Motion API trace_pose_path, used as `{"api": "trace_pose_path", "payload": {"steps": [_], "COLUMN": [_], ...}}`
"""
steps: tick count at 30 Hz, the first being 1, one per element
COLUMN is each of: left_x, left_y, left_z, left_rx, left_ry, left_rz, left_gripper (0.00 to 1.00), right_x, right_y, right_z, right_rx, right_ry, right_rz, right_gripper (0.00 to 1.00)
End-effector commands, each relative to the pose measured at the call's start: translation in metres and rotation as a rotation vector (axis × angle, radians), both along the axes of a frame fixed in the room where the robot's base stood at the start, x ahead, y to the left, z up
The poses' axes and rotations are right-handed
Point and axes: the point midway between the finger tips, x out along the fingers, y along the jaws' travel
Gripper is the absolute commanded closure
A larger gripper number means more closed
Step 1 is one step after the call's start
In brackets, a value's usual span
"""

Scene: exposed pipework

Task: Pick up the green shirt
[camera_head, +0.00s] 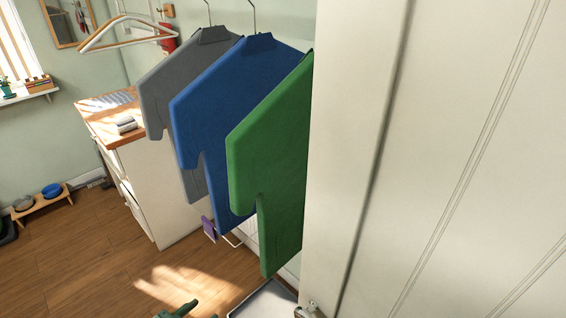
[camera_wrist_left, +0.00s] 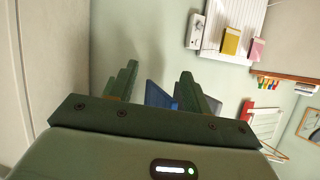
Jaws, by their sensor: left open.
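The green shirt (camera_head: 275,165) hangs in the middle of the head view, nearest of three hanging shirts. Its right edge is cut off by the pale panel, and its hanger is hidden. My left gripper (camera_wrist_left: 155,88) shows in the left wrist view, with its two dark green fingers apart and no shirt held between them. A blue patch (camera_wrist_left: 157,95) shows beyond the fingers. I cannot make out the green shirt in that view. A small dark green part at the bottom of the head view appears to be mine. My right gripper is not in view.
A blue shirt (camera_head: 225,110) and a grey shirt (camera_head: 178,85) hang behind the green one. The pale panel (camera_head: 450,160) fills the right side. A white cabinet (camera_head: 165,185) with a wooden top stands at the left. Open wooden floor (camera_head: 90,250) lies lower left.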

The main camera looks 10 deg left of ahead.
Motion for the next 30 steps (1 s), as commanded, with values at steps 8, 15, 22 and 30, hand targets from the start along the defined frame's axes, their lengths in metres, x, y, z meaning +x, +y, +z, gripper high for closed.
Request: {"api": "trace_pose_path", "payload": {"steps": [8,15,22,30], "left_x": [0.002,0.006,0.054,0.085], "left_y": [-0.066,-0.088,-0.120,-0.141], "left_z": [0.233,0.276,0.275,0.272], "left_rx": [-0.209,-0.264,-0.265,-0.262], "left_ry": [-0.285,-0.336,-0.337,-0.334], "left_rz": [-0.192,-0.234,-0.233,-0.235], "left_gripper": [0.51,0.51,0.51,0.51], "right_x": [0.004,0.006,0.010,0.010], "right_y": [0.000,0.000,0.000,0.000], "right_z": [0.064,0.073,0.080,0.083], "right_rx": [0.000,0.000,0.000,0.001], "right_ry": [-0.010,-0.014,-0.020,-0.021], "right_rz": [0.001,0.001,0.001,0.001], "right_gripper": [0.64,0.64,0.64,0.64]}}
